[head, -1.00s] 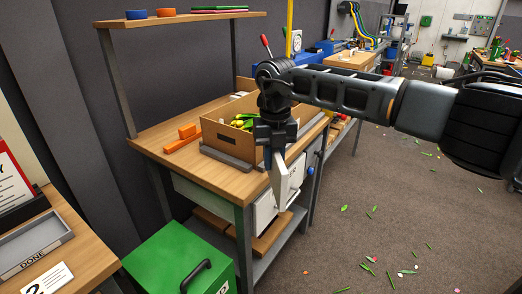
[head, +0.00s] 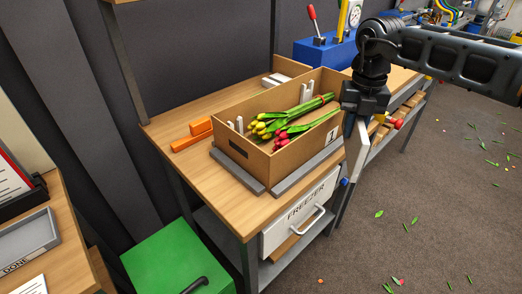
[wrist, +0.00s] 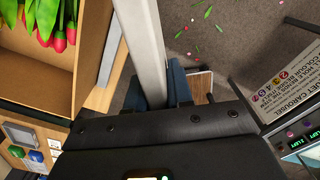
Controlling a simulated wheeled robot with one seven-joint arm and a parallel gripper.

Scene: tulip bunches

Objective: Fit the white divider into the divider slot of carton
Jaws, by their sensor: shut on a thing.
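The cardboard carton (head: 303,152), marked 1, stands open on the wooden bench. Yellow tulips (head: 262,127) and red tulips (head: 283,137) lie inside it. White slotted pieces (head: 306,92) stand at its far inner wall and more (head: 236,125) at its left inner wall; the tulips partly hide the inside. My gripper (head: 360,116) is shut on the white divider (head: 355,152), which hangs tilted just right of the carton, outside it. In the wrist view the divider (wrist: 146,45) runs up from between the fingers, beside the carton wall (wrist: 92,50).
Grey rails (head: 238,171) border the carton on the bench. Orange blocks (head: 191,138) lie left of it. A blue box (head: 325,50) with a gauge and red-knobbed lever stands behind. A freezer drawer (head: 300,212) is below. Open floor (head: 440,200) lies to the right.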

